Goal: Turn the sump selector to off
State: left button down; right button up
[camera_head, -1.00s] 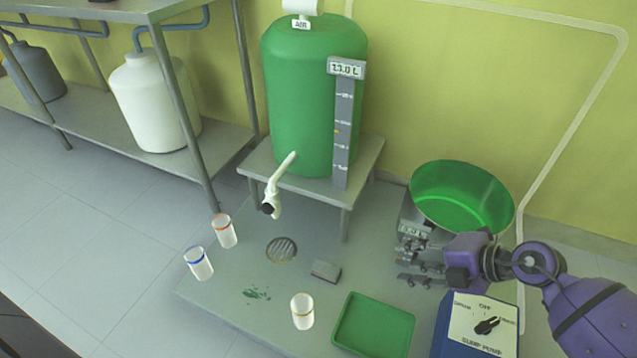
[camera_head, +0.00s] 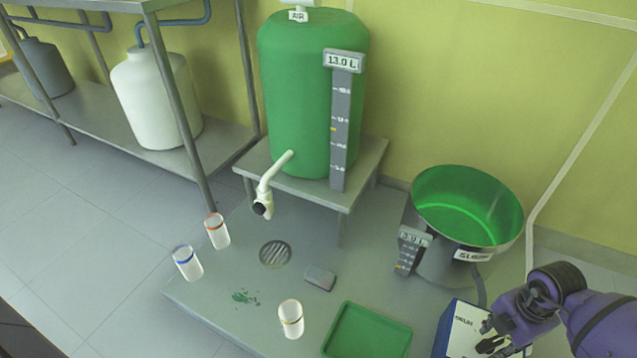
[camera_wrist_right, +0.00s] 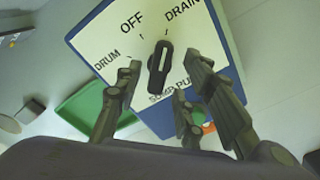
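The sump selector is a black knob (camera_wrist_right: 158,68) with a white pointer line on a white panel marked DRUM, OFF and DRAIN, on a blue box (camera_head: 447,332). In the right wrist view the pointer line aims at the DRAIN tick, to the right of the OFF tick. My right gripper (camera_wrist_right: 163,78) is open, with its dark fingers spread on both sides of the knob. I see gaps between fingers and knob; I cannot tell how far above the panel they are. In the head view the right gripper (camera_head: 493,338) hides the knob. My left gripper is not in view.
A green tank (camera_head: 310,95) stands on a stand. Several cups, one yellow-banded (camera_head: 291,318), and a grey block (camera_head: 320,278) are further left.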

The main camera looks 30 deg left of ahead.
jog(key=shift+f, duration=0.65)
grip_shut()
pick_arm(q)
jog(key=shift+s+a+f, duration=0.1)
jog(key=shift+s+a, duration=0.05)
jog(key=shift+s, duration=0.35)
